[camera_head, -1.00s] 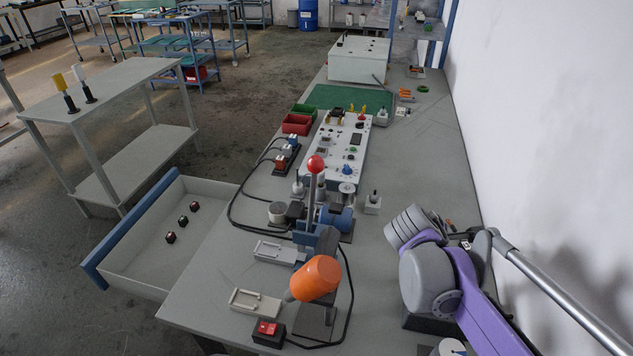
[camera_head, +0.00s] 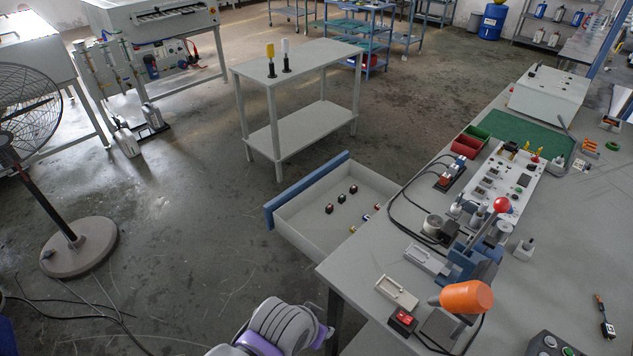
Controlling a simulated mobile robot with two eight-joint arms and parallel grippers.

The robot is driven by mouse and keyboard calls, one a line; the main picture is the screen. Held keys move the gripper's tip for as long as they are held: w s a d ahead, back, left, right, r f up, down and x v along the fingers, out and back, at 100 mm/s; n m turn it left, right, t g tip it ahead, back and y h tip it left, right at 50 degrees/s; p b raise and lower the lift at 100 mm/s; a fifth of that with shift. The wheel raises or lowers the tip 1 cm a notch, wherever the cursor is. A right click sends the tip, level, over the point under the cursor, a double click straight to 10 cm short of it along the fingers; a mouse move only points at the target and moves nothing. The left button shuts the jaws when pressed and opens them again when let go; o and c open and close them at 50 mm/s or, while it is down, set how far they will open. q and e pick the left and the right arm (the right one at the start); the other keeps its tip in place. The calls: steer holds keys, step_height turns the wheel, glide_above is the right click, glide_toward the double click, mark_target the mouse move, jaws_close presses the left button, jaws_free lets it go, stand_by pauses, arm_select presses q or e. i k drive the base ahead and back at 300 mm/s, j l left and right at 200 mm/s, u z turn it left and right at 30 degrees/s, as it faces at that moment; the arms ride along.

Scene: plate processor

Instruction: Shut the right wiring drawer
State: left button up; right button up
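A drawer with a blue front (camera_head: 309,189) and pale grey walls stands pulled out from the left side of the grey workbench (camera_head: 345,272). Several small dark blocks, some with red, lie inside it. The drawer's inner end is hidden by the benchtop. Part of one of my arms, grey and purple (camera_head: 280,325), shows at the bottom edge, in front of the drawer and apart from it in the picture. No gripper fingers can be made out, and neither gripper is in view.
A grey two-shelf table (camera_head: 300,60) stands behind the drawer. A standing fan (camera_head: 80,245) is at the left, with cables on the floor. The floor left of the drawer is clear. A lever press with an orange handle (camera_head: 467,296) stands on the bench.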

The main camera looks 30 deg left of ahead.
mark_target(298, 214)
steer(key=i+j+z, duration=0.3)
steer(key=j+z, duration=0.15)
steer(key=j, duration=1.55)
steer(key=j+z, duration=0.45)
steer(key=j, duration=1.55)
